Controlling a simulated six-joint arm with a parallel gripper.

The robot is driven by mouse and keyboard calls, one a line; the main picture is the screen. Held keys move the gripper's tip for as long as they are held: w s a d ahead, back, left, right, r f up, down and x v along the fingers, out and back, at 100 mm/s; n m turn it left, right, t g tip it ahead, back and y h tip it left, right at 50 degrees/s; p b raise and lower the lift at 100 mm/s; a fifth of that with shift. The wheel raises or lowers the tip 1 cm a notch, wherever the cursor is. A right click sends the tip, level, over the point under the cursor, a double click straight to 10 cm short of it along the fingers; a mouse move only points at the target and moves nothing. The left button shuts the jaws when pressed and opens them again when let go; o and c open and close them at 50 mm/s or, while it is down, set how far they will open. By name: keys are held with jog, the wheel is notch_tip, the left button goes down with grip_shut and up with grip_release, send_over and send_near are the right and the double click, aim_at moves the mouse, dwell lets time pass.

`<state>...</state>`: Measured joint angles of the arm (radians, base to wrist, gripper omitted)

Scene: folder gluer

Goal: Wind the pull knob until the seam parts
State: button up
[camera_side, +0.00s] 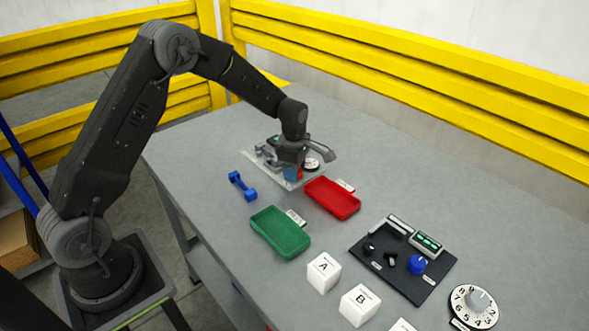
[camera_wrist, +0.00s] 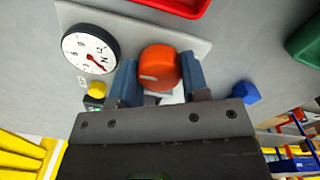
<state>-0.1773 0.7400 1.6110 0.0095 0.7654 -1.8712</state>
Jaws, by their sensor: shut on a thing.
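The orange round pull knob (camera_wrist: 159,67) sits between the two blue fingers of my gripper (camera_wrist: 158,82) in the wrist view. The fingers press on its two sides. A round dial gauge (camera_wrist: 91,49) with a red needle is beside the knob, on the same pale base plate (camera_wrist: 190,40). In the side view my gripper (camera_side: 292,173) points down at this fixture at the back of the table, and the gauge (camera_side: 312,163) shows just right of it. The seam cannot be made out in either view.
A yellow button (camera_wrist: 96,88) is below the gauge. A red tray (camera_side: 332,198), a green tray (camera_side: 281,232) and a blue dumbbell-shaped part (camera_side: 242,186) lie close by. White lettered blocks (camera_side: 324,272) and a black control panel (camera_side: 403,262) are nearer the camera.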

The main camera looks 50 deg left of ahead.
jog(key=shift+m, duration=0.4)
jog(key=m, duration=0.2)
jog(key=shift+m, duration=0.4)
jog(key=m, duration=0.3)
jog(key=shift+m, duration=0.4)
jog(key=m, duration=0.4)
jog(key=shift+w, duration=0.1)
jog(key=m, duration=1.4)
jog(key=shift+w+m, duration=0.1)
jog(key=shift+m, duration=0.3)
jog(key=shift+d+m, duration=0.1)
jog(key=shift+m, duration=1.6)
